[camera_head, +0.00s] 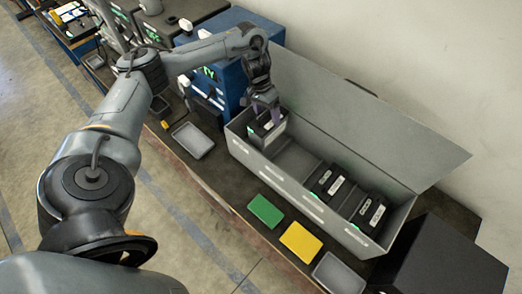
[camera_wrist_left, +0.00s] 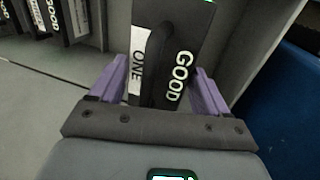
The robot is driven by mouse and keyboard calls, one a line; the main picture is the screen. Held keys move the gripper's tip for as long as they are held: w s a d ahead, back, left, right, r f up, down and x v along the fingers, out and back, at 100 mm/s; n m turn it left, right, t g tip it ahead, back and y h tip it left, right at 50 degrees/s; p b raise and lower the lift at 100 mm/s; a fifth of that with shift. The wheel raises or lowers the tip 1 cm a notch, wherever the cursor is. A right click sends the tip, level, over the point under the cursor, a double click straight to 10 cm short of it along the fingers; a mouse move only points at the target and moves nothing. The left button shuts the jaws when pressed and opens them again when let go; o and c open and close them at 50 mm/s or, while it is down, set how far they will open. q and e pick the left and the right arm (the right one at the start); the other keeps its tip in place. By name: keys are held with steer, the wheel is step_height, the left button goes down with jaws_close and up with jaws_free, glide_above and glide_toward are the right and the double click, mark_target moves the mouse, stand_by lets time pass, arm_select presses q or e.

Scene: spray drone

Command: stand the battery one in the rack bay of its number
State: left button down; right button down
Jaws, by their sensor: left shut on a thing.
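The battery one (camera_head: 268,127) is a dark block with a handle, at the left end of the grey open rack (camera_head: 237,150) in the head view. In the left wrist view the battery (camera_wrist_left: 190,22) shows the labels "ONE" and "GOOD". My left gripper (camera_head: 264,98) is above it, with its purple fingers on both sides of its handle; in the left wrist view the gripper (camera_wrist_left: 170,85) is shut on it. The battery's underside is hidden, so I cannot tell whether it rests on the bay floor. My right gripper is not in view.
Other dark batteries (camera_head: 328,183) stand in the rack's right part, with empty space between them and battery one. A green plate (camera_head: 265,211), a yellow plate (camera_head: 300,241) and grey trays (camera_head: 193,140) lie along the bench front. A blue cabinet (camera_head: 225,80) stands left of the rack.

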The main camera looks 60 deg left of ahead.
arm_select(q)
steer(key=shift+a+f+b, duration=0.25)
steer(key=shift+f+b, duration=0.2)
steer(key=shift+f, duration=0.2)
steer(key=shift+f+b, duration=1.8)
steer(key=shift+f, duration=1.65)
steer(key=shift+a+f, duration=0.1)
steer(key=shift+f, duration=1.1)
steer(key=shift+c, duration=1.7)
jaws_free()
steer(key=shift+s+f, duration=0.1)
steer(key=shift+f, duration=0.15)
steer(key=o, duration=0.3)
steer(key=shift+o, duration=0.2)
steer(key=shift+r, duration=0.15)
